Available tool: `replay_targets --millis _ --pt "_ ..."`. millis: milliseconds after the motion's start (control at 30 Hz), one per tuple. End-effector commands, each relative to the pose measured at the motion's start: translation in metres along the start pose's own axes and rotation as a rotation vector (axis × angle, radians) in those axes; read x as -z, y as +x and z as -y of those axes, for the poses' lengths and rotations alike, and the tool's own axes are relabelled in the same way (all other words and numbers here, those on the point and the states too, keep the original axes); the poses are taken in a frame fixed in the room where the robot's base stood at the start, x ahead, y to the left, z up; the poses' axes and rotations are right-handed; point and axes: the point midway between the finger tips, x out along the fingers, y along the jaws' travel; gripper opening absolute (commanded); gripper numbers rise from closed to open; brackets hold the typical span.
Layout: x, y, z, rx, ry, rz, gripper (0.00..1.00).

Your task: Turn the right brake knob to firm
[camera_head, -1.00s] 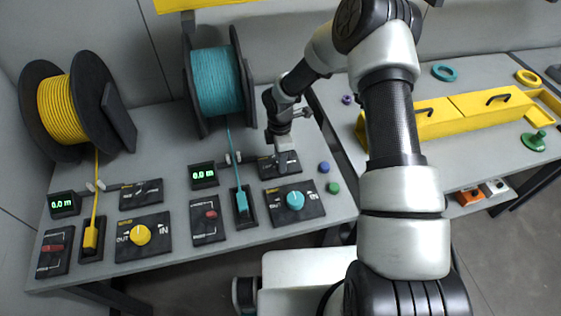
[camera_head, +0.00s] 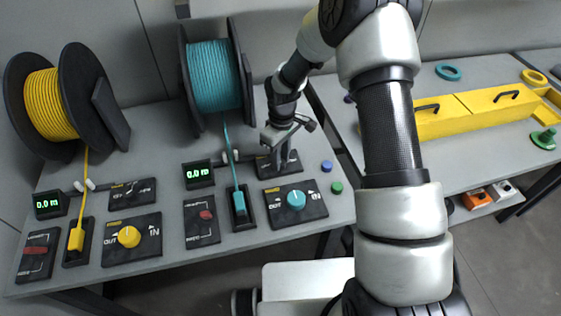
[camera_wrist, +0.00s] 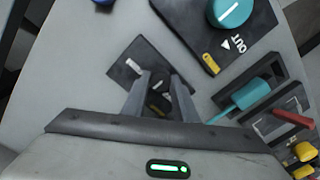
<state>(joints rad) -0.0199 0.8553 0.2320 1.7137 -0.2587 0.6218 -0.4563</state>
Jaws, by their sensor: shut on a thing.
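The right brake panel is a small dark plate (camera_head: 266,172) behind the teal dial panel; it also shows in the wrist view (camera_wrist: 128,68). Its black knob (camera_wrist: 157,104) stands between my fingers. My gripper (camera_wrist: 160,88) points down at the plate and is shut on this knob. In the head view my gripper (camera_head: 276,163) hides the knob and part of the plate. I cannot read the knob's pointer or the plate's marks.
The teal dial (camera_head: 296,199), teal lever (camera_head: 239,203) and green display (camera_head: 198,174) stand close by. Teal (camera_head: 214,76) and yellow (camera_head: 48,105) spools stand behind. Blue (camera_head: 326,166) and green (camera_head: 336,187) buttons lie to the right.

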Motion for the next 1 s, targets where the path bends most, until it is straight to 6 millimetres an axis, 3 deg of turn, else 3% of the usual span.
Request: replay_targets --millis 1000 --pt "-0.0003 0.0003 0.0011 0.0 0.887 -0.028 0.04"
